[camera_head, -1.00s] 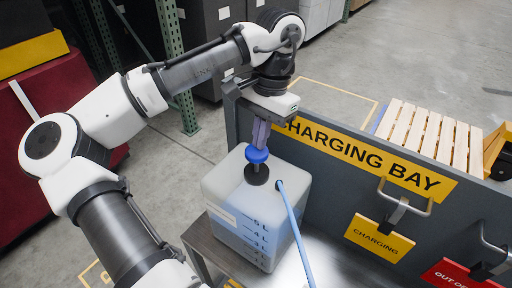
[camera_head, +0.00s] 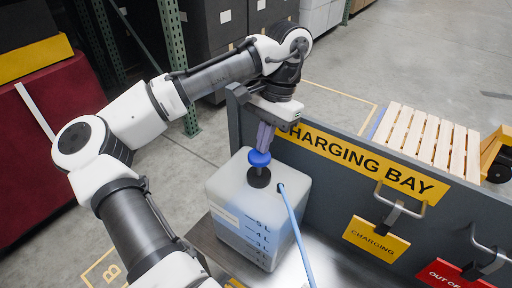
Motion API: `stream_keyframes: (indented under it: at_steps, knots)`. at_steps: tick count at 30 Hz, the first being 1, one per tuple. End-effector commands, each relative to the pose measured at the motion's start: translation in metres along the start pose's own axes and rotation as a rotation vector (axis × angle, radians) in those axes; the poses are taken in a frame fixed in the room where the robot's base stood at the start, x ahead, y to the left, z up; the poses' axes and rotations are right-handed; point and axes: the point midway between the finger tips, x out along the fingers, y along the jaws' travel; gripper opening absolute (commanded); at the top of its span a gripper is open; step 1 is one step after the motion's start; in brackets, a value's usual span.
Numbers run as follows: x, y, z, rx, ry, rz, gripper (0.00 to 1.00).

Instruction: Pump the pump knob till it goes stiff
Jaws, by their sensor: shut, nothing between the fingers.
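The blue pump knob (camera_head: 259,158) sits above a black collar (camera_head: 259,178) on top of a translucent tank (camera_head: 233,205) with litre marks on its front. My gripper (camera_head: 264,146) points down from above, its fingers shut with nothing between them. The fingertips are at the top of the knob. I cannot tell whether they press on it or only touch it. Little of the shaft shows between knob and collar.
A blue hose (camera_head: 294,220) runs from the tank top toward the front. A grey panel with a yellow CHARGING BAY sign (camera_head: 365,165) stands close behind and right of the tank. A yellow tag (camera_head: 376,236) and a red tag (camera_head: 452,275) hang there. The tank stands on a metal bench (camera_head: 330,264).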

Motion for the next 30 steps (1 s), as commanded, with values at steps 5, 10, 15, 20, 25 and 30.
stream_keyframes:
  at_steps: [5,10,15,20,25,30]
  knots:
    - [0.017,0.007,-0.018,0.003,0.025,0.026,0.0]
    - [-0.011,0.006,-0.011,-0.002,0.025,0.019,0.0]
    - [-0.05,0.006,0.0,-0.005,0.025,0.009,0.0]
    - [-0.086,0.005,0.009,-0.008,0.024,0.001,0.0]
    - [-0.118,0.006,0.018,-0.009,0.023,-0.005,0.0]
    - [-0.138,0.006,0.023,-0.008,0.022,-0.008,0.0]
